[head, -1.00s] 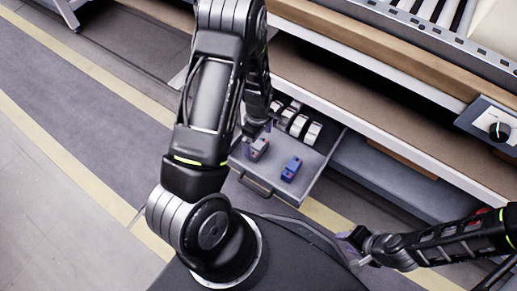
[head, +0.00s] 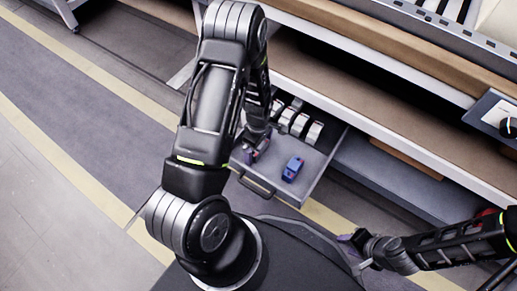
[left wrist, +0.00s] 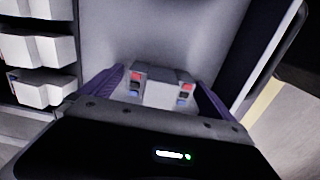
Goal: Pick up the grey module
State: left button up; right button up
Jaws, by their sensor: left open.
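The grey module (left wrist: 165,91), with red and blue marks on its sides, sits on the drawer floor in the left wrist view. My left gripper (left wrist: 157,92) is open, with one purple finger on each side of the module. I cannot tell whether the fingers touch it. In the head view my left gripper (head: 257,145) reaches down into the open drawer and hides most of the module. My right gripper (head: 353,249) is at the lower right, away from the drawer; its opening is unclear.
A blue module (head: 293,169) lies in the drawer (head: 312,185), right of my left gripper. Several white modules (head: 300,123) stand in a row at the drawer's back. Shelf edges and a conveyor bench (head: 400,100) rise behind and to the right.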

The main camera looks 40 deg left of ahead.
pick_arm(q)
jog(key=shift+c, duration=0.4)
jog(key=c, duration=1.5)
jog(key=shift+r, duration=0.15)
notch_tip(320, 180, up, 10)
jog(key=p, duration=0.4)
